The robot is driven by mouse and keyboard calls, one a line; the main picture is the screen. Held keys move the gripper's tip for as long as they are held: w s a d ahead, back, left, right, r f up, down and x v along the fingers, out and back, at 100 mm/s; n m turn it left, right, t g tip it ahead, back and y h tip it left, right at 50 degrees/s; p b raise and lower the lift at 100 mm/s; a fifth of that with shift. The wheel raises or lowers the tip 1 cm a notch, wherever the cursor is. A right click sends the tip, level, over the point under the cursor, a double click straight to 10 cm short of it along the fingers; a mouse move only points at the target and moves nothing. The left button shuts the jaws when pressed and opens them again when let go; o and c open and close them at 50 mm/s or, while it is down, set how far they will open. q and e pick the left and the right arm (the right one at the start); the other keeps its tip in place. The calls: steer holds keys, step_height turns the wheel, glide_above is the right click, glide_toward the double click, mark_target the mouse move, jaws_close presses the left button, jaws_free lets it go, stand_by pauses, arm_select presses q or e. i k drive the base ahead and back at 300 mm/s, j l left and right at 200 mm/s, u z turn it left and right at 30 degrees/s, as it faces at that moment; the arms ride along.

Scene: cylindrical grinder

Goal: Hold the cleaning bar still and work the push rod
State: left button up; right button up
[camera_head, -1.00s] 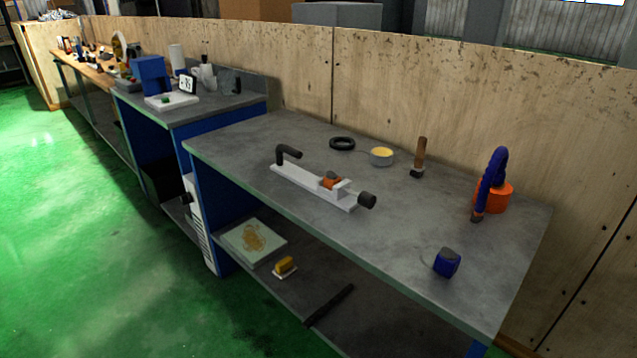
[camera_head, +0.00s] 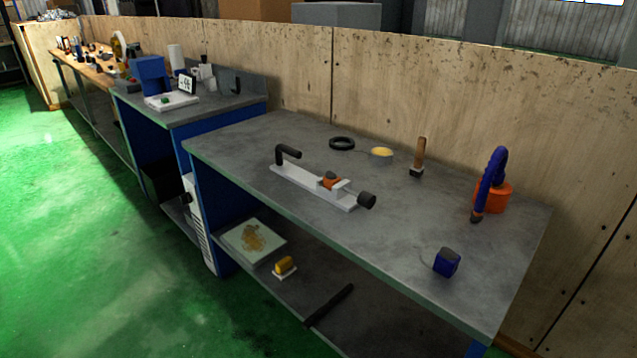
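A long white bar (camera_head: 300,183) lies on the grey workbench, which looks like the cleaning bar. A black bent handle (camera_head: 287,153) rises from its left end. An orange and dark part (camera_head: 331,180) sits on the bar right of its middle. A black round knob (camera_head: 367,200) sticks out at its right end and looks like the end of the push rod; the rod itself is hardly visible. Neither of my grippers is in view, and nothing touches the bar.
On the workbench (camera_head: 240,143) stand a black ring (camera_head: 342,143), a tin with yellow content (camera_head: 382,153), a wooden-handled brush (camera_head: 418,158), an orange pot with a blue hose (camera_head: 494,195) and a blue block (camera_head: 447,262). The lower shelf holds a tray (camera_head: 270,236). The bench front is clear.

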mark_target(366, 200)
steer(key=z, duration=0.4)
steer(key=i+j+z, duration=0.15)
steer(key=j+z, duration=0.2)
steer(key=i+j+z, duration=0.15)
steer(key=j+z, duration=0.2)
steer(key=i+j+z, duration=0.15)
steer(key=j, duration=0.2)
steer(key=j+z, duration=0.15)
steer(key=j, duration=0.2)
steer(key=i+j, duration=0.1)
steer(key=j, duration=0.45)
steer(key=i+j, duration=0.1)
steer(key=j, duration=0.95)
steer(key=i+z, duration=0.05)
steer(key=i, duration=0.05)
